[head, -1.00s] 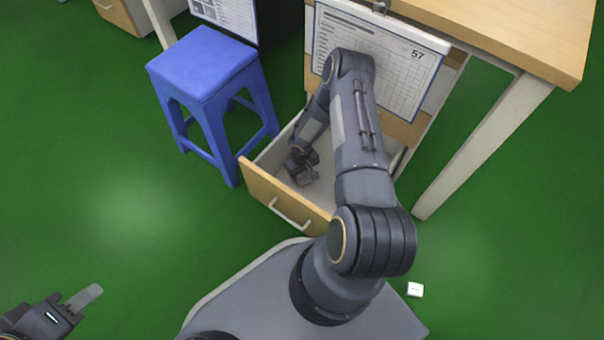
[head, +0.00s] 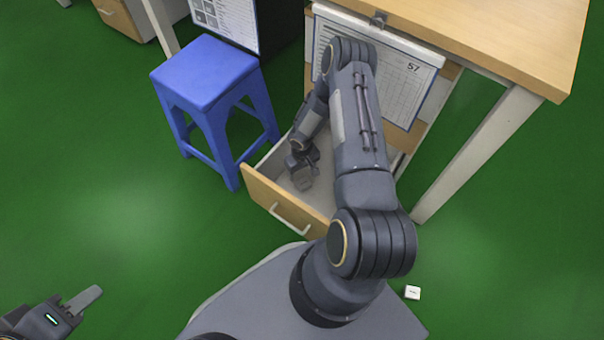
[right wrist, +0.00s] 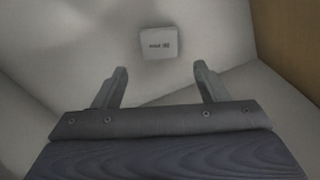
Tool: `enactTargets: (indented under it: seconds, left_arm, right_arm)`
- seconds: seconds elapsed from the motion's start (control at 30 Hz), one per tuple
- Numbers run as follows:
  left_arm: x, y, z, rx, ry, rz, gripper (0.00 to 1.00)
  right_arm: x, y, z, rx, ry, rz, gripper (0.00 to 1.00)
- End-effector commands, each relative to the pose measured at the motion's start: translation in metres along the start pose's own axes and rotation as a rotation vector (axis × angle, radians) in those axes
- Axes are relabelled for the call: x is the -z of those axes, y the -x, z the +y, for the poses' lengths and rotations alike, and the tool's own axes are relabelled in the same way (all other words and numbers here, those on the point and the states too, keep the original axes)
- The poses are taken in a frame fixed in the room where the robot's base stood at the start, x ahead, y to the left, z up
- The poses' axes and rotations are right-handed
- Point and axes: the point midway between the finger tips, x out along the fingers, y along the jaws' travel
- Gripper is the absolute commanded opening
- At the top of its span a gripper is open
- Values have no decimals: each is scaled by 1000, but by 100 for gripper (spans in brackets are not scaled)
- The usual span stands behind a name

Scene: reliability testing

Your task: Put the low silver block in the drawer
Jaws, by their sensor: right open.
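The drawer (head: 264,191) stands pulled open under the desk. My right arm reaches over its front, with the right gripper (head: 303,180) down inside it. In the right wrist view the right gripper (right wrist: 160,84) is open, with nothing between its two fingers. A small light grey block (right wrist: 158,43) with dark print lies just beyond the fingertips, on the pale surface in the drawer; it looks like the low silver block and is apart from the fingers. The head view does not show it clearly. My left gripper (head: 82,301) is at the lower left, far from the drawer; its finger gap is unclear.
A blue stool (head: 205,75) stands just left of the drawer. The wooden desk top (head: 480,30) and its pale leg (head: 480,155) are to the right. A clipboard sheet (head: 395,85) hangs above the drawer. A small white cube (head: 412,292) lies on the green floor.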

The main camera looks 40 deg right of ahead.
Motion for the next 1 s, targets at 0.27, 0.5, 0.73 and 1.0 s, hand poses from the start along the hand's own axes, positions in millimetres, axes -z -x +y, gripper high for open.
enactTargets:
  seconds: [0.27,0.5,0.73,1.0]
  left_arm:
    - [10,19,9,0,0,0,36]
    - [10,21,10,0,0,0,36]
    - [10,20,9,0,0,0,36]
    - [10,20,9,0,0,0,36]
  right_arm:
    - [0,52,0,0,-1,1,67]
    - [9,90,5,-12,-12,21,67]
    - [20,222,9,-32,-69,105,67]
    - [-27,366,-19,33,-120,214,67]
